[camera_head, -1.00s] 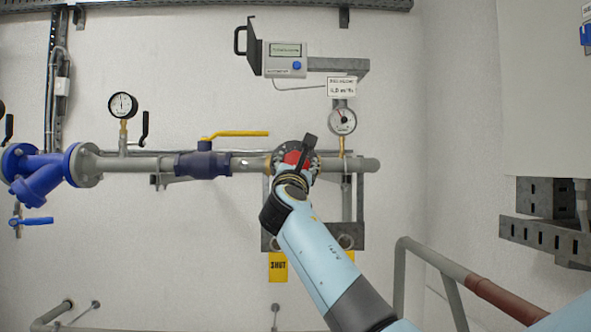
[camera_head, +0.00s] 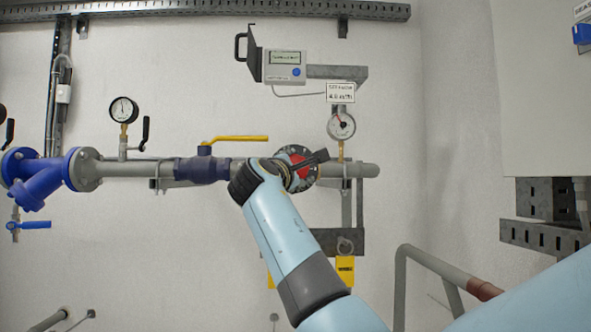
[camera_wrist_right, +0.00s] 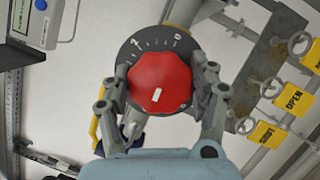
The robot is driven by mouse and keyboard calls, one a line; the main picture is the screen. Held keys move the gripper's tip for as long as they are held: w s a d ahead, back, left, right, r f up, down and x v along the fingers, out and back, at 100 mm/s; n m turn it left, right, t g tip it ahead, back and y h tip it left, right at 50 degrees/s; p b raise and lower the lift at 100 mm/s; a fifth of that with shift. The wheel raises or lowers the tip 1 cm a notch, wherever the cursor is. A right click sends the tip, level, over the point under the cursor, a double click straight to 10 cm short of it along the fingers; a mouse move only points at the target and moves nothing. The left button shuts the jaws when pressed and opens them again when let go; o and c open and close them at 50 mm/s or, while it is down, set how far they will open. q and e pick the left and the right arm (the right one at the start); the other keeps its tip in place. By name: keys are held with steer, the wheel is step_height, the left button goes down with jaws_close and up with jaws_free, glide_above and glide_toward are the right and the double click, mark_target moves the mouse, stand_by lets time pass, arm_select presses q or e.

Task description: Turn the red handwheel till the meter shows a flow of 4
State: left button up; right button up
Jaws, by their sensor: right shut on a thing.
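The red handwheel (camera_head: 299,165) sits on a black numbered dial at the right part of the grey pipe. In the right wrist view the handwheel (camera_wrist_right: 160,80) is a faceted red knob with a white mark pointing towards the wrist. My right gripper (camera_wrist_right: 163,88) has a finger on each side of it and is shut on it. In the head view this gripper (camera_head: 303,164) partly covers the wheel. The meter (camera_head: 284,65) is a grey box above with a green display, too small to read. A white sign (camera_head: 341,92) hangs right of it, its text blurred. My left gripper is not in view.
Yellow tags (camera_head: 345,270) hang on a bracket below. A grey and brown railing (camera_head: 435,262) stands lower right.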

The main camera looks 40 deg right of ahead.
steer(key=shift+f+m+g, duration=0.15)
steer(key=shift+m+g, duration=0.15)
steer(key=shift+m, duration=0.2)
steer(key=o, duration=1.2)
steer(key=shift+c, duration=0.2)
steer(key=r+v, duration=0.1)
steer(key=v, duration=0.6)
steer(key=shift+s+a+f, duration=0.2)
steer(key=shift+a+f, duration=0.05)
steer(key=shift+f, duration=0.2)
